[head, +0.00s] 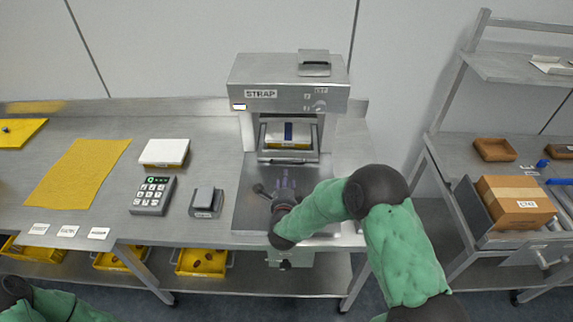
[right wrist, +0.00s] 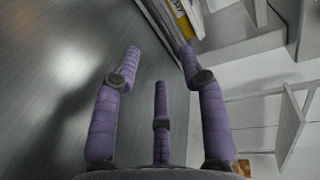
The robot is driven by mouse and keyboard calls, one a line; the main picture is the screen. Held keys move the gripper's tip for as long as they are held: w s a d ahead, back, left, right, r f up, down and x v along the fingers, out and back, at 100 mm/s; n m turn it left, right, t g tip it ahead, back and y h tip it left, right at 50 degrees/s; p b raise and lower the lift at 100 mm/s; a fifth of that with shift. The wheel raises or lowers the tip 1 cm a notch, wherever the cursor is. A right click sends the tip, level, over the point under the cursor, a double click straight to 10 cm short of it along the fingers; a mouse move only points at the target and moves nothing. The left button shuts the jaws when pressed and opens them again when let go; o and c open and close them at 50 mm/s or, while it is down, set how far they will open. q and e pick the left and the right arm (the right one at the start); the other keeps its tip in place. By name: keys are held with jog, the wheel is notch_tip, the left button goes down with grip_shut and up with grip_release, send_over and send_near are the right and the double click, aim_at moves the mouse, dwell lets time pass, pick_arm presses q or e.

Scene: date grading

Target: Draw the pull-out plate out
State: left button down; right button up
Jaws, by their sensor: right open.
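The strap machine (head: 289,75) stands at the back of the bench. In its opening a white box with a blue band (head: 289,133) sits on the pull-out plate (head: 288,160), whose front edge shows just below the box. My right gripper (head: 284,186) is open and empty over the steel surface in front of the machine, its purple fingers pointing toward the plate but apart from it in the head view. In the right wrist view the spread fingers (right wrist: 160,62) show, with part of the box (right wrist: 182,20) beyond them. My left gripper is out of view.
Left of the machine are a small grey device (head: 206,202), a keypad (head: 153,195), a white-topped box (head: 164,152) and a yellow mat (head: 78,182). Yellow bins (head: 202,262) are below. A shelf rack with a carton (head: 515,203) stands right.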

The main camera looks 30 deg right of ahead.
jog(key=shift+w+d, duration=0.3)
jog(key=shift+w, duration=0.1)
jog(key=b+x, duration=0.2)
jog(key=x, duration=0.7)
jog(key=shift+w+d, duration=0.15)
jog(key=shift+w, duration=0.15)
grip_shut()
